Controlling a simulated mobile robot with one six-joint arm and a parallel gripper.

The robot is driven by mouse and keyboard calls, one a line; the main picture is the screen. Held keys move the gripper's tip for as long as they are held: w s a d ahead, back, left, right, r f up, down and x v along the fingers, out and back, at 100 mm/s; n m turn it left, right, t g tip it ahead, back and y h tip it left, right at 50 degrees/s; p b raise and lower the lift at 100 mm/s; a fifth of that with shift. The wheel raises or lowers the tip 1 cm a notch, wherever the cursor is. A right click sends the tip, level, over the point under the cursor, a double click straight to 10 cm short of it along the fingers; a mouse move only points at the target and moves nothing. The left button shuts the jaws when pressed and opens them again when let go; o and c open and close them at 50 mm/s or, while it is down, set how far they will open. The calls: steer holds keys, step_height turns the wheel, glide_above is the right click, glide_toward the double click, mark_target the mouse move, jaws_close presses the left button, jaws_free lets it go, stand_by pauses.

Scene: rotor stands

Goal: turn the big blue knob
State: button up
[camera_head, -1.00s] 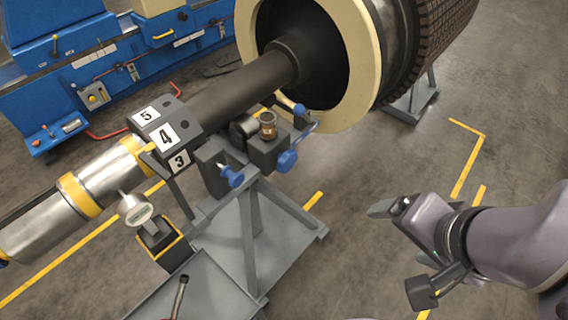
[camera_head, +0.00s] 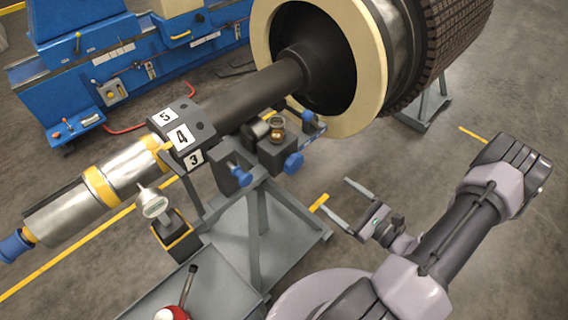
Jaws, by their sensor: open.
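Several blue knobs show on and near the rotor stand. A round one (camera_head: 293,163) sits on the right front of the dark block under the shaft. Another (camera_head: 239,175) sticks out to its left on a pin. A blue piece (camera_head: 14,245) caps the far left end of the shaft. I cannot tell for sure which is the big one; the round one on the block looks widest on the stand. My gripper (camera_head: 331,193) is open and empty, with two grey fingers apart. It is to the right of and below the round knob in the picture, not touching it.
The grey stand (camera_head: 256,225) carries the shaft (camera_head: 250,100) and a small brass-coloured cup (camera_head: 277,128). A dial gauge (camera_head: 153,205) stands at left. A red-based lever (camera_head: 185,290) is at the bottom. The large rotor (camera_head: 400,50) is behind. Floor at right is open.

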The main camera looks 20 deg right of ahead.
mark_target(297, 166)
steer(key=b+x, duration=0.2)
steer(key=x, duration=1.4)
steer(key=shift+c, duration=0.5)
steer(key=c, duration=1.3)
